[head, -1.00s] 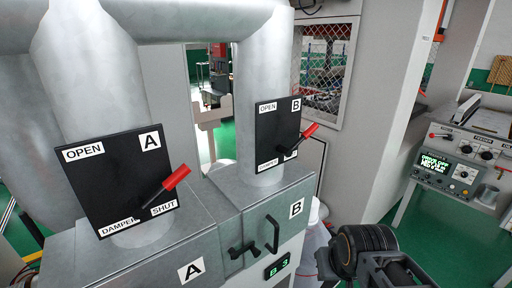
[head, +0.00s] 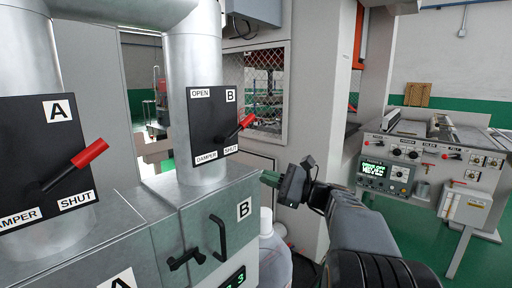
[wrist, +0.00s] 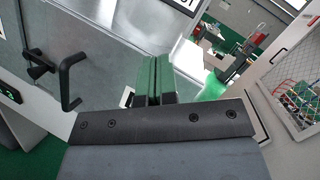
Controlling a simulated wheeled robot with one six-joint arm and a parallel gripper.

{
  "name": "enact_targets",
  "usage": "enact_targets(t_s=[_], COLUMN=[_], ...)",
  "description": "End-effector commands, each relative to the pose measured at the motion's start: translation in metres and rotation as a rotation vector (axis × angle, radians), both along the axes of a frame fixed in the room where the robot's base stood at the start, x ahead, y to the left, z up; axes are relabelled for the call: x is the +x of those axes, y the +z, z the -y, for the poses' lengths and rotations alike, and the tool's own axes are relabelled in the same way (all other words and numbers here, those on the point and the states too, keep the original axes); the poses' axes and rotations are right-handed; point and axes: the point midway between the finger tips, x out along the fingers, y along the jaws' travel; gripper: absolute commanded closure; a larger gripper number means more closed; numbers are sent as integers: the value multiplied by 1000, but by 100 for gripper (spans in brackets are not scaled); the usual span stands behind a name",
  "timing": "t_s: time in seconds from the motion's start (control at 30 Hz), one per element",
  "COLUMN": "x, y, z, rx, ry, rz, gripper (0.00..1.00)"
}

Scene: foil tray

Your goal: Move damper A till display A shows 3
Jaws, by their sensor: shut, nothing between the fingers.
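Damper A's black plate (head: 30,150) is at the left edge of the head view, partly cut off. Its lever, with a red grip (head: 90,152), points up and right, above the SHUT label (head: 75,201). Display A is not in view. My gripper (head: 270,179) is shut and empty, with green fingers, right of cabinet B and well to the right of damper A's lever. In the wrist view the green fingers (wrist: 154,80) are pressed together, with a grey cabinet surface beyond them.
Damper B's plate (head: 212,125) has a red-gripped lever (head: 246,120) pointing up right. Cabinet B has a black door handle (head: 219,238) and a green-lit display (head: 235,279) showing a 3, partly cut off. A white container (head: 272,252) stands beside it. A control console (head: 405,165) is at the right.

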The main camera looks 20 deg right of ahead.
Motion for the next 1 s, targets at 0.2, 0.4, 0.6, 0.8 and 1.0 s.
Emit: enact_targets(t_s=[0.2, 0.4, 0.6, 0.8, 1.0], x=[-5, 0, 23, 47, 56], y=[21, 36, 55, 73, 94], z=[57, 62, 41, 19, 3], rx=[219, 268, 268, 268, 266], ry=[-50, -54, -51, -54, -55], rz=[135, 175, 175, 175, 176], gripper=[100, 100, 100, 100, 100])
